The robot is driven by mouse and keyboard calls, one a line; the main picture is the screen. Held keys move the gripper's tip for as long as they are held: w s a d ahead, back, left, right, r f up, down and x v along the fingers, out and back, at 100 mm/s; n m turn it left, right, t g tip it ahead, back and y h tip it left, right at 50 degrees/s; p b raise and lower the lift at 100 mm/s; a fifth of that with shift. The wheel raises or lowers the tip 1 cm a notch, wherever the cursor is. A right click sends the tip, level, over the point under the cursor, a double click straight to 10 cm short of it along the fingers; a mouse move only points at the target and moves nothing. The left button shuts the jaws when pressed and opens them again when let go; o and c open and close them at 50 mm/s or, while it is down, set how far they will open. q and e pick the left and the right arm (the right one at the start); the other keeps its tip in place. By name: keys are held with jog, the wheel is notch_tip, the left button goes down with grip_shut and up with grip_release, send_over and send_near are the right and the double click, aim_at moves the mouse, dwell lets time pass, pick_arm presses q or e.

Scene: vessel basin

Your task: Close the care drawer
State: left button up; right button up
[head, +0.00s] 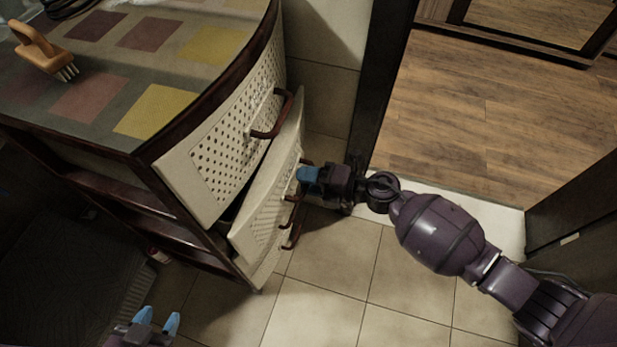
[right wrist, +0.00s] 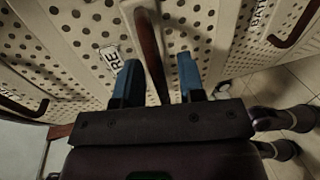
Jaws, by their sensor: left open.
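The care drawer (head: 267,191) is a cream perforated front in the curved cabinet, standing out past the front above it, with a dark gap along its upper edge. In the right wrist view a label ending in "RE" (right wrist: 112,58) is on this front, partly hidden by a finger. My right gripper (head: 308,174) is at its dark red handle. In the right wrist view the handle (right wrist: 150,45) lies between the two blue fingertips, which are apart with a gap on the right side. My left gripper (head: 157,319) is open and empty, low at the left.
An upper drawer front (head: 222,150) with its own handle is above. Another front, labelled like "BATH" (right wrist: 259,14), is at the right in the wrist view. Tiled floor (head: 330,285) is clear; a dark door frame (head: 383,80) stands behind.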

aim_at(292, 175)
pick_arm(q)
jog(key=shift+s+f, duration=0.15)
pick_arm(e)
grip_shut()
jog(key=a, duration=0.1)
jog(key=w+a, duration=0.1)
jog(key=a, duration=0.1)
jog(key=shift+w+a+r, duration=0.1)
jog(key=shift+w+a, duration=0.05)
jog(key=shift+a, duration=0.1)
pick_arm(q)
jog(key=shift+s, duration=0.15)
pick_arm(e)
jog(key=shift+a, duration=0.4)
jog(key=shift+w, duration=0.1)
grip_release()
jog(key=shift+a, duration=0.15)
pick_arm(q)
jog(key=shift+a, duration=0.1)
